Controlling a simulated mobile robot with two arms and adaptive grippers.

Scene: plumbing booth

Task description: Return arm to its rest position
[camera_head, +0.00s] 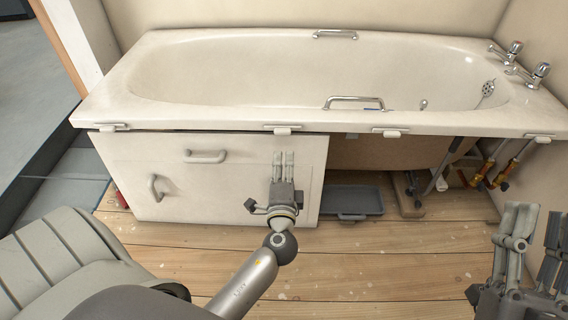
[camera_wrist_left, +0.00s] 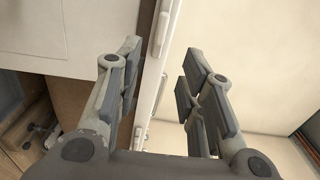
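My left gripper (camera_head: 284,165) is in front of the right part of the white bath panel (camera_head: 230,165), fingers pointing up toward the tub rim. In the left wrist view its two fingers (camera_wrist_left: 160,85) stand apart with nothing between them, so it is open and empty. The panel's edge and a rim clip (camera_wrist_left: 161,33) show beyond the fingers. Whether the fingers touch the panel cannot be told. My right gripper (camera_head: 534,245) is at the lower right of the head view, its fingers apart and nothing seen between them.
The cream bathtub (camera_head: 250,110) spans the back, with clips along its front rim. Right of the panel, the space under the tub is open, with a dark grey tray (camera_head: 352,200) and copper pipe fittings (camera_head: 490,170). The wooden floor (camera_head: 400,270) in front is mostly clear.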

